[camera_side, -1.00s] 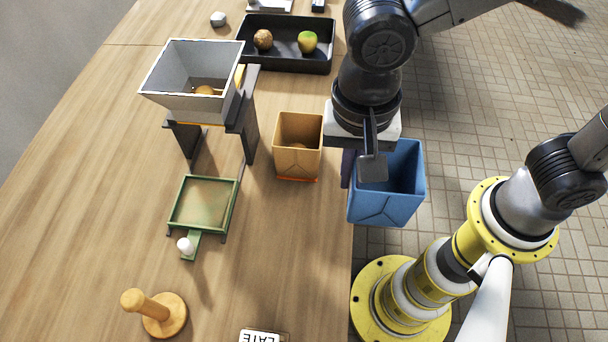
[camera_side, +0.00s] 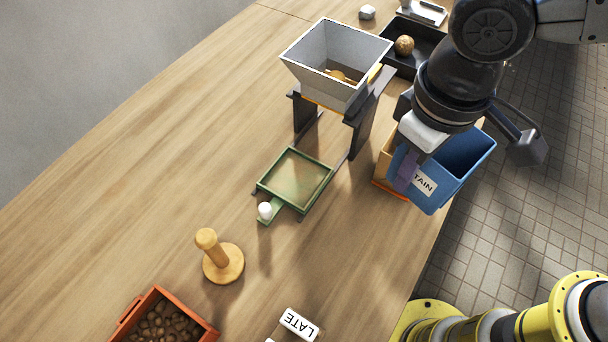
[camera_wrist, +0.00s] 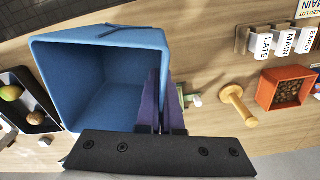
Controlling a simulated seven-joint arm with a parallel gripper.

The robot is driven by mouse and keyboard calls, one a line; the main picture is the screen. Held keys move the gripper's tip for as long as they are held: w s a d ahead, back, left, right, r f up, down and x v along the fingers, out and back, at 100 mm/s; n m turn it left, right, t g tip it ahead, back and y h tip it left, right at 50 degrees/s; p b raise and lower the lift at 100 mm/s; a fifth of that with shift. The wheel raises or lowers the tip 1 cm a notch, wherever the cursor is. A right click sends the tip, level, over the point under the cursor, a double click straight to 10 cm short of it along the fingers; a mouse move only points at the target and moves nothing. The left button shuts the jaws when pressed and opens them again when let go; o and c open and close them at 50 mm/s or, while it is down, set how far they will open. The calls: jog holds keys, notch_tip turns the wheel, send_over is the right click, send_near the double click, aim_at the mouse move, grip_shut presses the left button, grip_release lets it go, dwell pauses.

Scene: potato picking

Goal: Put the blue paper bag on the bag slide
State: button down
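The blue paper bag (camera_side: 470,157) is open at the top and tilted, with a white label ending in "TAIN" on its side. My gripper (camera_side: 406,171), with purple fingers, is shut on one wall of it and holds it off the table's right side. In the wrist view the bag (camera_wrist: 90,85) fills the left, its inside looks empty, and the fingers (camera_wrist: 155,105) pinch its right wall. A green tray with a white knob (camera_side: 327,172), apparently the bag slide, lies below the grey hopper (camera_side: 320,55). It is empty and apart from the bag.
A tan bag (camera_side: 383,162) stands partly hidden behind the blue bag. The hopper's dark legs (camera_side: 362,130) stand close to the tray. A wooden peg stand (camera_side: 222,262), a red crate of potatoes (camera_side: 140,305) and a "LATE" sign (camera_side: 300,324) are nearer. A black tray (camera_side: 425,40) is behind.

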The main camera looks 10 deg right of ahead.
jog(key=w+a+f+n, duration=0.1)
jog(key=w+a+n, duration=0.2)
jog(key=a, duration=0.1)
send_over(278, 191)
jog(key=d, duration=0.1)
jog(key=f, duration=0.9)
jog(key=shift+s+f, duration=0.2)
jog(key=shift+s, duration=0.2)
jog(key=shift+w+a+f, duration=0.2)
jog(key=shift+a+f, duration=0.05)
jog(key=shift+f, duration=0.2)
jog(key=shift+w+a+f, duration=0.2)
jog(key=shift+a+f, duration=0.05)
jog(key=shift+f, duration=1.6)
jog(key=shift+f, duration=0.15)
jog(key=c, duration=1.1)
grip_release()
